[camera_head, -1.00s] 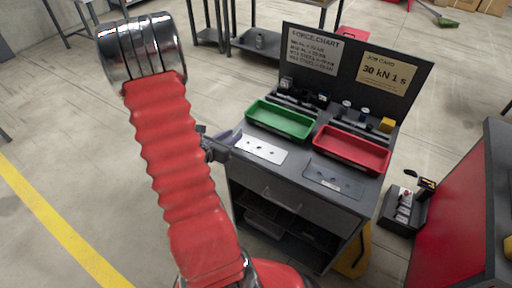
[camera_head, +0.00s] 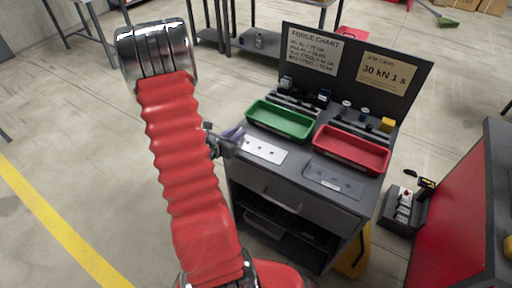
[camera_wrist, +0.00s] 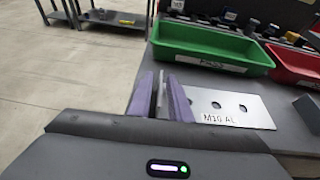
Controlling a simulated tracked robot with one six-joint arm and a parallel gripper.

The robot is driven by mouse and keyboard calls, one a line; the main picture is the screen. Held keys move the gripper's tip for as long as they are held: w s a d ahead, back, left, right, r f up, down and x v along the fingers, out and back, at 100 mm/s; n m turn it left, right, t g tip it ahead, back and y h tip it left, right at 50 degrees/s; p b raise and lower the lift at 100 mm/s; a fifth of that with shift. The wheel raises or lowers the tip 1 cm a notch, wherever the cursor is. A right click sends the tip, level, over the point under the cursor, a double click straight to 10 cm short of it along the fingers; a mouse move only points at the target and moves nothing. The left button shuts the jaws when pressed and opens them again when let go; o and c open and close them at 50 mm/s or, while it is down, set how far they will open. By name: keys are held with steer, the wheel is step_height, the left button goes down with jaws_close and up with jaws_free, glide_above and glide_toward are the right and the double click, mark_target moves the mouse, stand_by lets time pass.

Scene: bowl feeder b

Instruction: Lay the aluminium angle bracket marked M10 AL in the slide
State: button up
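The aluminium angle bracket (camera_head: 262,149) is a light plate with holes on the left front of the bench top. In the wrist view its flat face (camera_wrist: 235,108) reads M10 AL. My gripper (camera_head: 232,138) is at the bracket's left end. In the wrist view its two purple fingers (camera_wrist: 161,98) stand apart, with a thin light-grey upright piece between them. It may be part of the bracket; I cannot tell if the fingers touch it. I cannot make out the slide in these views.
A green tray (camera_head: 281,120) and a red tray (camera_head: 351,150) stand behind the bracket. A darker plate with holes (camera_head: 334,181) lies to its right. An upright board (camera_head: 352,62) backs the bench. A red cabinet (camera_head: 455,220) stands at the right.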

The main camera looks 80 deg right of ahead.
jaws_close()
steer(key=shift+r, duration=0.15)
stand_by(0.4)
steer(key=shift+r, duration=4.85)
